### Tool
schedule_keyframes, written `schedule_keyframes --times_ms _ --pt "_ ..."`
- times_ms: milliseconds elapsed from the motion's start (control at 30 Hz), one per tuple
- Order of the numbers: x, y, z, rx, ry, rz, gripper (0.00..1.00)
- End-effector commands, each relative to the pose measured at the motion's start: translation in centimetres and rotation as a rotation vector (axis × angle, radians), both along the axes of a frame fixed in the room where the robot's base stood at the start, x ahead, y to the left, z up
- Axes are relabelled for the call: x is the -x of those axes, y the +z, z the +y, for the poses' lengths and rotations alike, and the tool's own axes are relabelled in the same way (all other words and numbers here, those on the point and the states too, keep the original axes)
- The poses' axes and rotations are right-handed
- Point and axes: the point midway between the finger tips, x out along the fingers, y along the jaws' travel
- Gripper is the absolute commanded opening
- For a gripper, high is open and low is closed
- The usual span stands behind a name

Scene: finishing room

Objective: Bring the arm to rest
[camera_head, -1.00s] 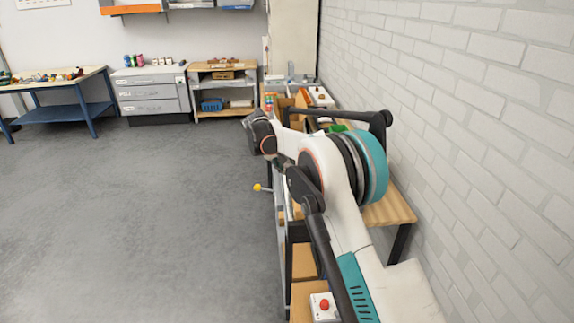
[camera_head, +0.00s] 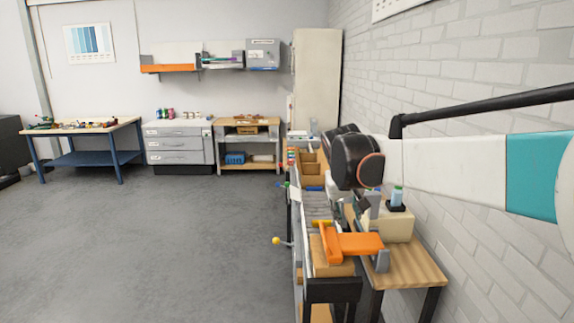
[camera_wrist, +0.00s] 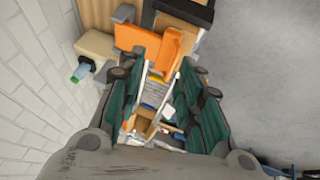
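My gripper (camera_head: 366,206) hangs over the bench along the brick wall, partly hidden by my dark wrist joint in the head view. In the wrist view my gripper (camera_wrist: 162,76) has its two teal-padded fingers spread, with a clear gap and nothing held between them. The bench shows below through that gap. My arm reaches in from the right of the head view, bent and raised above the bench.
An orange tool (camera_head: 350,244) lies on the bench, also in the wrist view (camera_wrist: 150,45). A brick wall (camera_head: 470,85) is close on the right. The floor (camera_head: 150,250) at left is clear.

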Motion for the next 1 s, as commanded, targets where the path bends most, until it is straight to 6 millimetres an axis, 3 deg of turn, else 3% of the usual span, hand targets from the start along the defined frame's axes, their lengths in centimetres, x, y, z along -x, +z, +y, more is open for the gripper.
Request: schedule_keyframes --times_ms 33,233,467,800,1000 --pt "1.9 0.1 -0.6 -0.010 -0.002 -0.004 0.33" --pt "8.8 0.3 -2.0 -0.058 0.003 -0.029 0.33" --pt "16.7 -1.1 -3.2 -0.112 0.006 -0.061 0.33" --pt "27.7 -6.3 -4.0 -0.185 0.004 -0.116 0.33" --pt "32.2 -9.9 -4.1 -0.217 0.002 -0.146 0.33"
